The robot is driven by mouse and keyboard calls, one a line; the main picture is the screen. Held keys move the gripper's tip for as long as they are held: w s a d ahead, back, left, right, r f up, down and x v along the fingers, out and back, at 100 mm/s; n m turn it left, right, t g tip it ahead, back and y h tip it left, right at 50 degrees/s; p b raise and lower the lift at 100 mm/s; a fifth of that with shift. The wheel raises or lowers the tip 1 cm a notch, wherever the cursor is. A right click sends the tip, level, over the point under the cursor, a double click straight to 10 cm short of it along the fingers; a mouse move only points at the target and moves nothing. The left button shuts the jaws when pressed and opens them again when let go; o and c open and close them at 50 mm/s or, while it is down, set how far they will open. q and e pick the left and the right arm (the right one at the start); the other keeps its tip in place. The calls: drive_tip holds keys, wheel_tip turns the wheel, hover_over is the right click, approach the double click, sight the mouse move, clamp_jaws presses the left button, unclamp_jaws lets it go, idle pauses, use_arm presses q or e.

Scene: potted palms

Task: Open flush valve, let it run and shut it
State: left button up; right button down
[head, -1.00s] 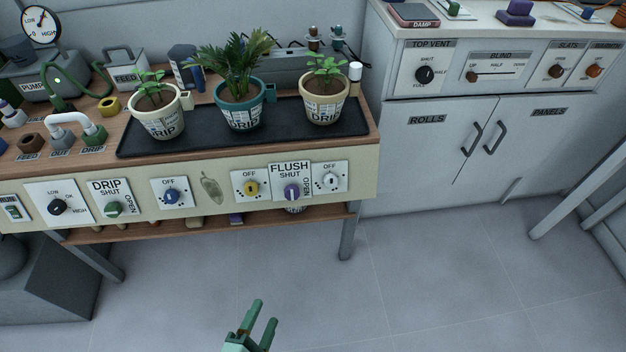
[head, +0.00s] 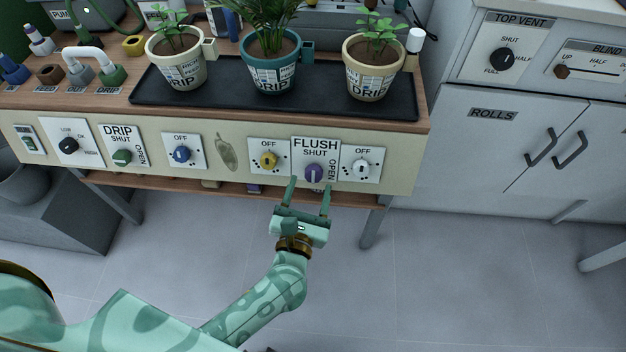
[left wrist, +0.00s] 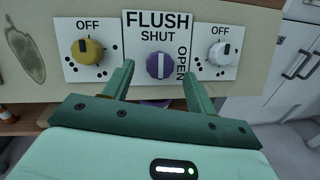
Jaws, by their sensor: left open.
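The flush valve is a purple round knob (head: 314,173) on a white plate marked FLUSH, SHUT and OPEN, on the bench's front panel. Its white mark stands upright, toward SHUT. The knob also shows in the left wrist view (left wrist: 160,66). My left gripper (head: 308,184) is open and empty, just below and in front of the knob. In the left wrist view its two fingers (left wrist: 158,80) point at the plate, one to each side of the knob and apart from it. My right gripper is not in view.
A yellow knob (head: 268,160) and a white knob (head: 362,168), both marked OFF, flank the flush plate closely. A green DRIP knob (head: 122,157) is farther left. Potted plants stand on a black tray (head: 220,106) above. The floor in front is clear.

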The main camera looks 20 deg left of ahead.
sight(314, 174)
use_arm(q)
drive_tip(key=shift+w+a+f, duration=0.1)
drive_tip(key=shift+w+a, duration=0.1)
drive_tip(key=shift+w, duration=1.1)
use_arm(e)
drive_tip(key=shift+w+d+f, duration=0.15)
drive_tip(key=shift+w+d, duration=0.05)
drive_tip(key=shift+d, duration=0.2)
